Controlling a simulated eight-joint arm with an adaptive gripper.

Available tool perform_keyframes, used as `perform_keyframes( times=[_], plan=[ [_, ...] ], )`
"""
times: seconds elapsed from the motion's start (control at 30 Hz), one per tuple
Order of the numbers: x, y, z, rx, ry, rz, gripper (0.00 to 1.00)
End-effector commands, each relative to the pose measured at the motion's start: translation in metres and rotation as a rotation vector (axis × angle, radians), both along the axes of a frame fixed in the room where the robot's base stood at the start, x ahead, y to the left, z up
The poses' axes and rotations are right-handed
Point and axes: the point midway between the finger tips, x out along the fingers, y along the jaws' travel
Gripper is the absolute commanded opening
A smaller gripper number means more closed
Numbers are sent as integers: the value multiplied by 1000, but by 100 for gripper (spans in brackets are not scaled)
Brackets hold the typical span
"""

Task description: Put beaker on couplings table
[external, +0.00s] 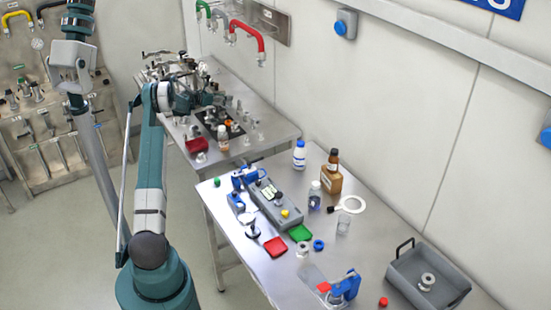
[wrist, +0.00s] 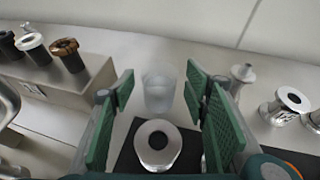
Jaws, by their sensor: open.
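The couplings table (external: 277,127) is the far steel table, crowded with metal fittings. My gripper (external: 205,92) is over it. In the wrist view, my gripper (wrist: 160,84) is open, its green-padded fingers spread. A clear beaker (wrist: 159,95) stands upright there, seen between the fingertips; I cannot tell whether a finger touches it. A metal coupling (wrist: 157,146) with a round hole sits in front of it on a black mat (wrist: 190,150). I cannot make out this beaker in the external view.
The near table (external: 235,212) holds bottles (external: 331,178), a grey device (external: 275,206) and a grey bin (external: 428,275). A wall runs behind the tables.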

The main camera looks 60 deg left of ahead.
Motion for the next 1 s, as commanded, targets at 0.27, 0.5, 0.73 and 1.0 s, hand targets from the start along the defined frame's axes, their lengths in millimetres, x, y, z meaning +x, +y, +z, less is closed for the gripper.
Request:
perform_keyframes(
  times=[0.27,0.5,0.73,1.0],
  plan=[
    [-38,-8,16,1,0,2,46],
    [-67,-14,28,0,0,3,46],
    [-80,-19,34,0,0,1,46],
    [-82,-19,35,0,0,1,46]
  ],
)
